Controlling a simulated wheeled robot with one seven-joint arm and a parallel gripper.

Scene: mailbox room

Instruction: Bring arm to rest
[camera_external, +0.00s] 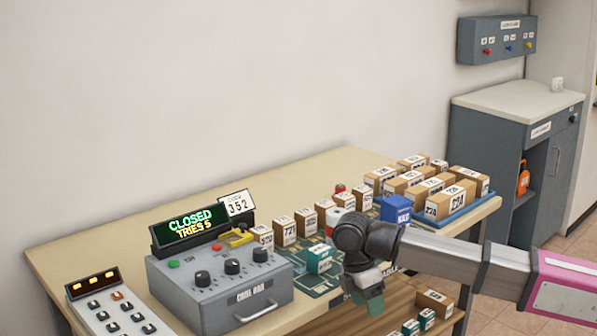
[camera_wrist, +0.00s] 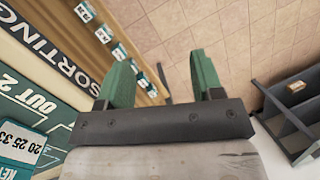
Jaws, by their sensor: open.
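My gripper (camera_external: 372,300) hangs at the front edge of the table (camera_external: 90,250) in the external view, pointing down. In the wrist view its two green fingers (camera_wrist: 163,80) are apart with nothing between them. Below them I see the tiled floor and the table's edge. My arm reaches in from the right of the external view, with the elbow links at a low height. A teal box (camera_external: 319,258) stands on the table just left of my gripper.
A grey code box (camera_external: 222,290) with a display reading "CLOSED TRIES 5" (camera_external: 189,223) stands left. Several brown boxes (camera_external: 412,180) and a blue box (camera_external: 396,208) stand behind my gripper. A lower shelf (camera_external: 400,310) holds small boxes. A grey cabinet (camera_external: 500,130) stands at the right.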

